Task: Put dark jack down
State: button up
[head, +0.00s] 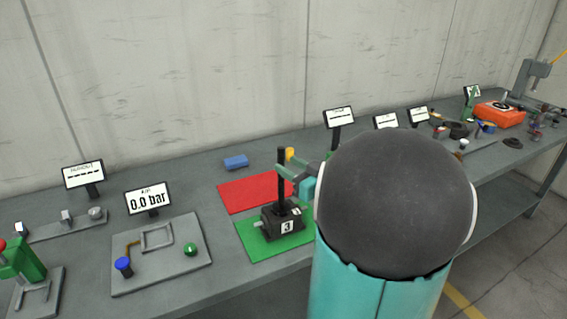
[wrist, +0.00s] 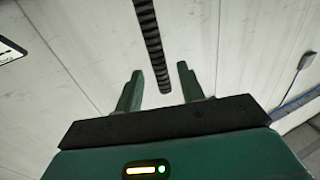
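The dark jack (head: 283,220), a black block with a white "3" label and a tall dark screw, appears to stand upright on the green mat (head: 254,247). My gripper (head: 293,172) is beside the jack's screw in the head view, partly hidden behind my arm. In the wrist view my gripper (wrist: 160,85) has its two fingers spread apart. The threaded screw (wrist: 151,40) shows between and beyond the fingers, with a gap on both sides. The jack's base is not visible in the wrist view.
An orange box (head: 498,113) stands far right. A wall closes the back.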

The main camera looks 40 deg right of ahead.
jog(key=s, duration=0.9)
jog(key=w+r+h, duration=0.1)
jog(key=w, duration=0.1)
jog(key=w+a+r+m+g+h, duration=0.1)
jog(key=w+h, duration=0.1)
jog(key=w, duration=0.1)
jog(key=w+a+r+g+h, duration=0.1)
jog(key=w+h, duration=0.1)
jog(key=shift+w+r+m, duration=0.15)
jog(key=shift+r+m, duration=0.15)
jog(key=shift+m, duration=0.1)
jog(key=s+a+f+g+y, duration=0.1)
jog(key=s+a+g, duration=0.2)
jog(key=a, duration=0.6)
jog(key=s+a+f+n+g+y, duration=0.1)
jog(key=s+a+g, duration=0.3)
jog(key=a, duration=0.6)
jog(key=s+a+f+g+y, duration=0.2)
jog(key=s+a+f+g, duration=0.1)
jog(key=a, duration=0.7)
jog(key=shift+s, duration=0.85)
jog(key=shift+f, duration=0.1)
